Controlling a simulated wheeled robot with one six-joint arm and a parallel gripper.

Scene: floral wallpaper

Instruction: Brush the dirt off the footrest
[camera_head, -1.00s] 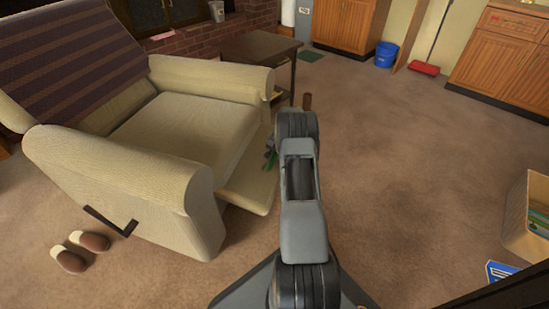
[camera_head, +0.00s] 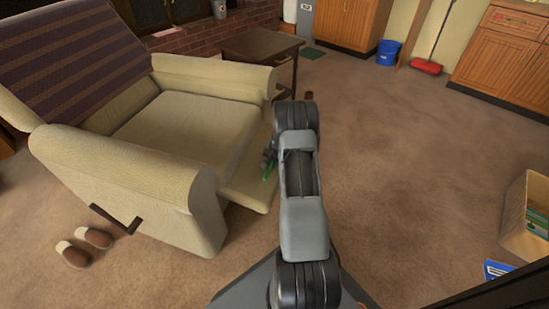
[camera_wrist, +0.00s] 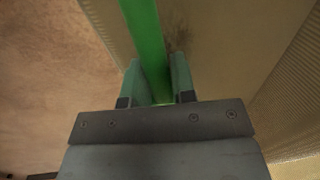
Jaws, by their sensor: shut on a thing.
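The footrest (camera_head: 243,192) is the beige panel folded out at the front of the armchair (camera_head: 165,130); it also fills the middle of the wrist view (camera_wrist: 225,60). A dark smudge of dirt (camera_wrist: 178,38) shows on it there, just right of the green handle. My gripper (camera_head: 268,163) is over the footrest's right side, partly hidden by my arm. In the wrist view, my gripper (camera_wrist: 157,88) is shut on a green brush handle (camera_wrist: 147,35), with a finger on either side. The brush's bristles are not visible, so I cannot tell whether they touch the footrest.
A dark side table (camera_head: 262,46) stands behind the chair. A cardboard box (camera_head: 525,225) is at the right. The carpet right of my arm is clear.

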